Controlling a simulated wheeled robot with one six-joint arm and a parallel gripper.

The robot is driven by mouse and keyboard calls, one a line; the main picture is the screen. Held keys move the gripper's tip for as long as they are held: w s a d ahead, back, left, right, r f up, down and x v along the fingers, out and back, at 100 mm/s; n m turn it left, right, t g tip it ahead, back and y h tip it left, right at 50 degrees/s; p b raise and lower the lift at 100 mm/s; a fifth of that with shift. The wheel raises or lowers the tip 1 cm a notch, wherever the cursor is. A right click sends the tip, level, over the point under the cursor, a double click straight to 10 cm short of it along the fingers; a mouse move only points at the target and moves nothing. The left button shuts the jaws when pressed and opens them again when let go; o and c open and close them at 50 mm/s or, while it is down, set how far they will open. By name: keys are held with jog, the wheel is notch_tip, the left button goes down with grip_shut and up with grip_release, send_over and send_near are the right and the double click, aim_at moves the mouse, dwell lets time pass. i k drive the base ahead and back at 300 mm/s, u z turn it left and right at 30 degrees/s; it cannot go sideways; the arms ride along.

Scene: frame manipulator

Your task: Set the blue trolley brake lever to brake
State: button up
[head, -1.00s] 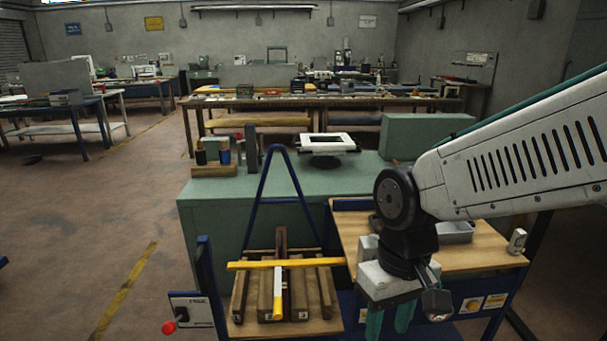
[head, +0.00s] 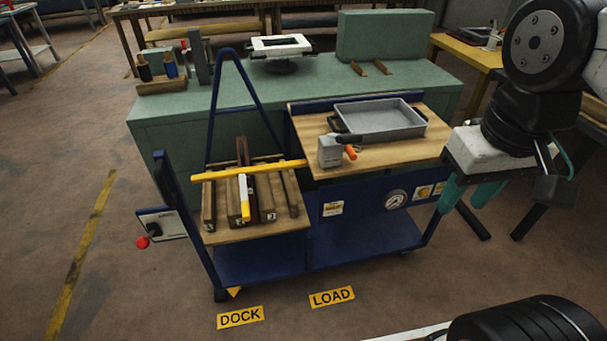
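The blue trolley (head: 262,262) stands in front of the green bench. At its left end is a pale plate (head: 168,226) with a dark part on it and a red knob (head: 142,243) sticking out to the left. This looks like the brake lever; its marking is too small to read. My gripper (head: 463,208) points down at the trolley's right end, far from the red knob. Its two teal fingers are apart with nothing visible between them.
The trolley carries wooden blocks with a yellow bar (head: 247,171), a grey tray (head: 380,119) and a grey box with an orange handle (head: 333,151). Floor signs DOCK (head: 240,317) and LOAD (head: 332,297) lie in front.

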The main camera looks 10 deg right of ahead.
aim_at(143, 243)
jog(key=u, duration=1.35)
